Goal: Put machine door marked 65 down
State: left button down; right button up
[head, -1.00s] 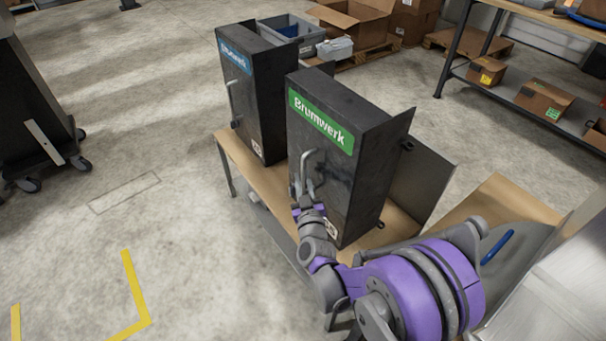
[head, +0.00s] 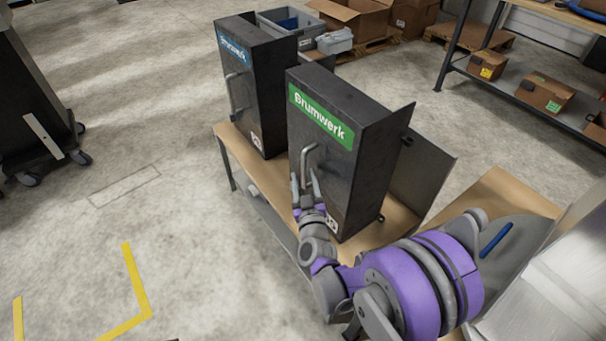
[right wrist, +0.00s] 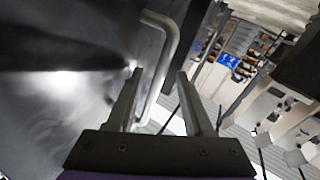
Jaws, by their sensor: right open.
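The nearer black machine with a green Brumwerk sign (head: 321,117) stands upright on a wooden bench. Its front door (head: 338,180) has a bent grey handle (head: 306,158) on the left side and looks flush with the box. A small label (head: 333,224) sits low on the front, its number too small to read. My right gripper (head: 305,180) is open at the lower end of the handle. In the right wrist view, the handle (right wrist: 171,50) shows between the open fingers (right wrist: 160,85); whether they touch it, I cannot tell. My left gripper is not in view.
A second black machine with a blue sign (head: 233,51) stands to the left on the same bench (head: 236,147). A grey crate (head: 283,22) and cardboard boxes (head: 350,16) are behind. A shelf (head: 510,88) stands at right.

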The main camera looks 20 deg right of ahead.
jog(key=s+a, duration=0.1)
jog(key=s, duration=0.9)
jog(key=shift+a+f+p, duration=0.2)
jog(key=shift+a+p, duration=0.05)
jog(key=shift+p, duration=0.1)
jog(key=shift+s, duration=0.15)
